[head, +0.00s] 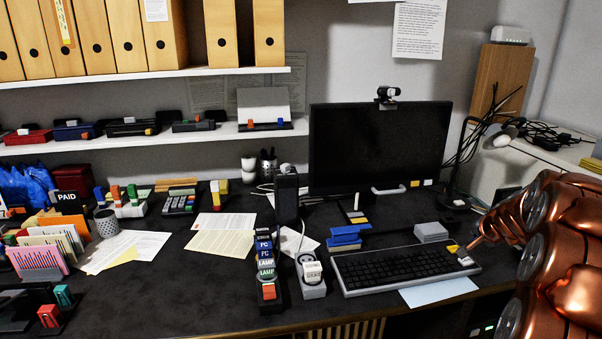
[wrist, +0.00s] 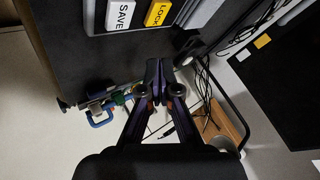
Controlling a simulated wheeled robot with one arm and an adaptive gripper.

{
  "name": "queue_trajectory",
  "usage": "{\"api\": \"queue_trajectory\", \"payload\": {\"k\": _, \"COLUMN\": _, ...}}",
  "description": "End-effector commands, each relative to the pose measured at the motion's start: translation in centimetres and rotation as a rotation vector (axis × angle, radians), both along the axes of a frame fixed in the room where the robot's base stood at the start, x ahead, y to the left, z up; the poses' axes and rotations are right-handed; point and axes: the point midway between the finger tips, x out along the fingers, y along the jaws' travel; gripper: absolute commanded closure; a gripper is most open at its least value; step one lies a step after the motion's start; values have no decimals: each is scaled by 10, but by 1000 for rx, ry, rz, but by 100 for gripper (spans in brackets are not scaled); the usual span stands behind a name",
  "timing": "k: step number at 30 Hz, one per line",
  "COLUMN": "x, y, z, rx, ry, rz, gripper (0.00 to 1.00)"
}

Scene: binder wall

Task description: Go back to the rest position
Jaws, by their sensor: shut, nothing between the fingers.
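My gripper (wrist: 159,70) is shut and empty in the wrist view, its two dark fingers together over the desk's edge region. A white SAVE key (wrist: 120,15) and a yellow LOCK key (wrist: 158,12) lie just beyond the fingertips at the top, apart from them. In the head view my copper arm fills the right side, and its narrow end reaches close to the yellow key (head: 453,248) and white key (head: 465,260) at the keyboard's right end. I cannot tell the fingers' state there.
The dark desk (head: 190,270) holds a keyboard (head: 400,268), a monitor (head: 378,145), a switch strip (head: 268,290) and grey blocks (head: 431,232). A desk lamp (head: 503,134) stands at the right, near my arm. Shelves (head: 150,138) with binders are at the left.

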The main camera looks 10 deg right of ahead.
Motion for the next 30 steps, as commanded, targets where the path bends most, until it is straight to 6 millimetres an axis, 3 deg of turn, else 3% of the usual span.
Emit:
{"api": "queue_trajectory", "payload": {"k": 2, "x": 2, "y": 12, "z": 2, "rx": 3, "ry": 8, "rz": 24, "gripper": 100}}
{"api": "queue_trajectory", "payload": {"k": 5, "x": 6, "y": 48, "z": 4, "rx": 16, "ry": 35, "rz": 94, "gripper": 100}}
{"api": "queue_trajectory", "payload": {"k": 10, "x": -1, "y": 148, "z": 6, "rx": 52, "ry": 129, "rz": 290, "gripper": 100}}
{"api": "queue_trajectory", "payload": {"k": 14, "x": -24, "y": 225, "z": 4, "rx": 75, "ry": 223, "rz": 447, "gripper": 100}}
{"api": "queue_trajectory", "payload": {"k": 18, "x": -63, "y": 297, "z": -1, "rx": 91, "ry": 336, "rz": 606, "gripper": 100}}
{"api": "queue_trajectory", "payload": {"k": 21, "x": -98, "y": 340, "z": -3, "rx": 95, "ry": 419, "rz": 711, "gripper": 100}}
{"api": "queue_trajectory", "payload": {"k": 27, "x": -182, "y": 403, "z": -10, "rx": 91, "ry": 601, "rz": 898, "gripper": 100}}
{"api": "queue_trajectory", "payload": {"k": 30, "x": -228, "y": 423, "z": -13, "rx": 78, "ry": 698, "rz": 979, "gripper": 100}}
